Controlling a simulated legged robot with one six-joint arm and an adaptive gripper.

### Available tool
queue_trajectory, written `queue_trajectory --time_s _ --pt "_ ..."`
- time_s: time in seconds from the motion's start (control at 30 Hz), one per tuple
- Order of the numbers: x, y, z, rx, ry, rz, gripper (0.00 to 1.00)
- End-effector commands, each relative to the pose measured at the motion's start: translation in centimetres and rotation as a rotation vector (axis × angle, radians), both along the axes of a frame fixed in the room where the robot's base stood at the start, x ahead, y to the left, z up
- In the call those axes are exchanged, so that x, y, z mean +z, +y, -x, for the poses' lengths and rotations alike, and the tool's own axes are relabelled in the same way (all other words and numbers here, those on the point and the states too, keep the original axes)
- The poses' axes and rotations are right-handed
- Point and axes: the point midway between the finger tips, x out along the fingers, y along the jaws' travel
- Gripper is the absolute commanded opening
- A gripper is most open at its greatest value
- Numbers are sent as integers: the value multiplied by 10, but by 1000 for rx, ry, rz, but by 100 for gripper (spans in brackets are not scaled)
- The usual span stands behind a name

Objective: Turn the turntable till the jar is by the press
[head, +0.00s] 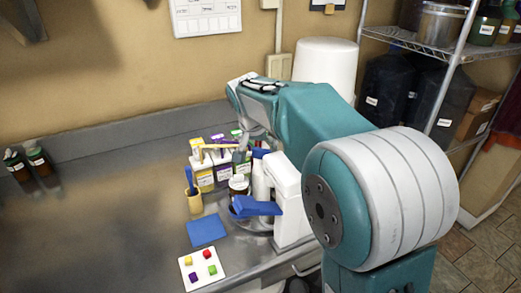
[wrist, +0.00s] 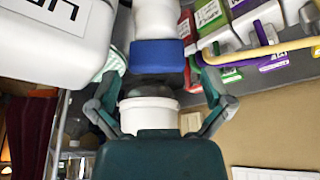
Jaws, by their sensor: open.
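A dark brown jar (head: 238,186) with a pale top and label stands in the cluster on the counter. Below it a round grey rim, likely the turntable (head: 264,226), shows in part; the rest is hidden. A white block-shaped body (head: 289,205) stands at its right, with a flat blue piece (head: 258,207) in front; I cannot tell whether this is the press. My gripper (head: 258,141) is above the cluster, partly hidden by my arm. In the wrist view my gripper (wrist: 160,64) is open, its fingers apart on either side of a blue-banded white bottle (wrist: 155,18).
Several labelled cartons (head: 202,176) stand behind the jar. A yellow cup (head: 194,204), blue cloth (head: 206,232) and white tray (head: 190,276) with coloured cubes are at the front left. Two dark bottles (head: 38,162) stand far left. The left counter is mostly clear.

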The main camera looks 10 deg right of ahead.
Motion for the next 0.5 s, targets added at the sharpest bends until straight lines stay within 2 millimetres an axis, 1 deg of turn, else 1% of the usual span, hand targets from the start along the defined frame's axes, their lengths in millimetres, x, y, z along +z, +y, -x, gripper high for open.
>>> queue_trajectory --time_s 0.03,0.13,0.43,0.47,0.5 --pt "-6 -2 -2 0 2 0 100" --pt "-13 -4 -4 0 1 0 100" --pt "-16 -4 -5 0 -1 -1 100" --pt "-16 -4 -5 0 -1 -1 96" --pt "-16 -4 -5 0 0 0 78"
